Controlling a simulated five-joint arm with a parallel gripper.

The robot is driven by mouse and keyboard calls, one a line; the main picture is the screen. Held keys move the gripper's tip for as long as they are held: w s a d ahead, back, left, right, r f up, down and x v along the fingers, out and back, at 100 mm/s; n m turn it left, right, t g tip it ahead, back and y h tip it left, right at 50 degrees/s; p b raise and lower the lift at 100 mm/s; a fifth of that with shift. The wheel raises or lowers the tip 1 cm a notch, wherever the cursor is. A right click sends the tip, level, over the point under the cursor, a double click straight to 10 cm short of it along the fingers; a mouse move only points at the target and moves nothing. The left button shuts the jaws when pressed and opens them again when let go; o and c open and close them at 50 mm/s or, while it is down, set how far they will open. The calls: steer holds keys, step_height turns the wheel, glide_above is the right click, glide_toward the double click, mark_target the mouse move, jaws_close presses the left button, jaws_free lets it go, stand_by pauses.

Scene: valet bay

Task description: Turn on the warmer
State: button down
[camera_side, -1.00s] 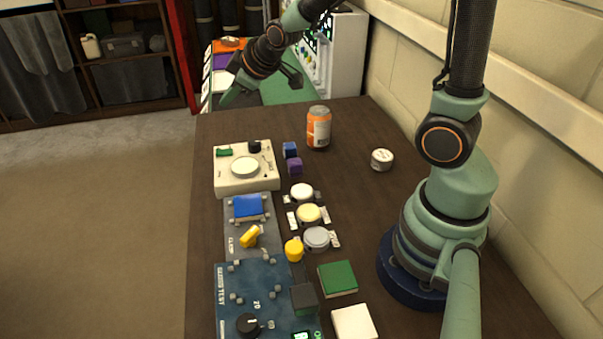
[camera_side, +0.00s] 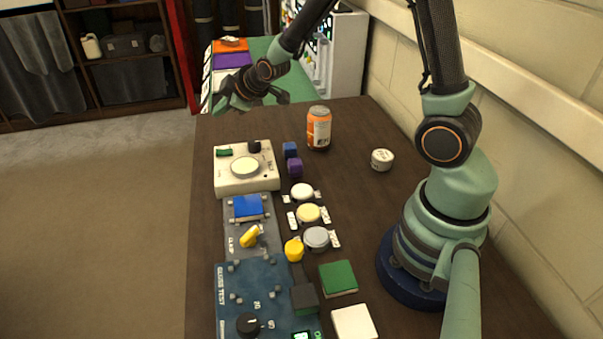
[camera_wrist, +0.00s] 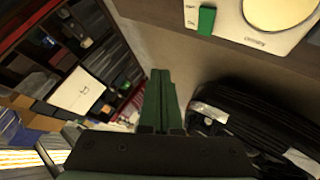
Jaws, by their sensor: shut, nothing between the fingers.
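The warmer, which I take to be the cream box (camera_side: 229,185) with a round pale plate on top, sits on the far left part of the dark table in the side view. A green switch (camera_side: 223,152) and a black knob (camera_side: 254,146) are along its far edge. The wrist view shows the box's edge (camera_wrist: 232,30) and green switch (camera_wrist: 206,21) at the top right. My gripper (camera_side: 218,109) is beyond the box, near the table's far end, apart from the switch. Its green fingers (camera_wrist: 161,74) are together and empty in the wrist view.
A clamp board with a blue block (camera_side: 248,207) is on the near side. The table around the white tin (camera_side: 382,159) is mostly clear.

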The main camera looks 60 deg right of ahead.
mark_target(223, 153)
steer(key=shift+w+a+f, duration=0.1)
steer(key=shift+f, duration=1.2)
steer(key=shift+w+a+f, duration=0.15)
steer(key=shift+f, duration=1.15)
steer(key=shift+w+a+f, duration=0.1)
steer(key=shift+f, duration=1.2)
steer(key=shift+f, duration=0.1)
steer(key=shift+a+f, duration=0.1)
steer(key=shift+f, duration=0.25)
steer(key=shift+f, duration=0.3)
steer(key=shift+r, duration=0.15)
steer(key=shift+r, duration=0.6)
steer(key=shift+s+d+r, duration=0.1)
steer(key=shift+d+r, duration=0.05)
steer(key=shift+r, duration=1)
steer(key=shift+s+d+r, duration=0.1)
steer(key=shift+r, duration=1.25)
